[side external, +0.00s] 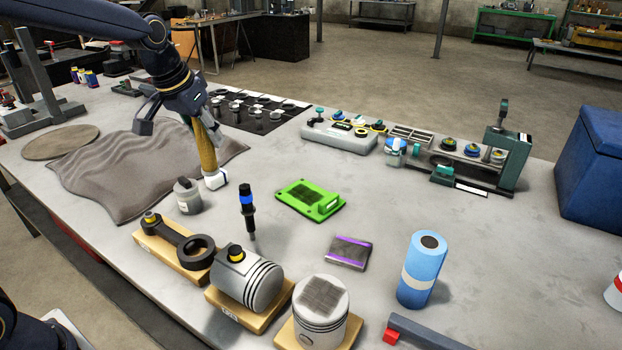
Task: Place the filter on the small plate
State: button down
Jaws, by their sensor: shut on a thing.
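A long yellow cylinder (206,148) with a white lower end looks like the filter. It hangs slightly tilted below my gripper (188,112), which is shut on its upper part. The grip itself is partly hidden by the fingers. The white end is close to the table, beside the grey cloth; I cannot tell whether it touches. A flat round brown disc (62,142) lies at the far left. I cannot tell for sure which is the small plate.
A small grey jar (187,196) stands close to the held cylinder. Piston parts on wooden blocks (262,284) fill the front. A blue roll (424,268) stands at right. Bare table lies around the green plate.

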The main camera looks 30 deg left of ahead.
jog(key=s+d+m+h, duration=0.25)
jog(key=d+m, duration=0.55)
jog(key=d, duration=1.5)
jog(key=shift+g+h, duration=0.25)
jog(key=shift+g, duration=0.05)
jog(key=shift+w+d+f, duration=0.85)
jog(key=shift+w+f, duration=1.45)
jog(key=shift+f, duration=0.7)
jog(key=shift+w+d+f, duration=0.85)
jog(key=shift+w+f, duration=1.4)
jog(key=shift+f, duration=0.75)
jog(key=shift+w+d+f, duration=0.85)
jog(key=shift+w+f, duration=1.45)
jog(key=shift+f, duration=0.7)
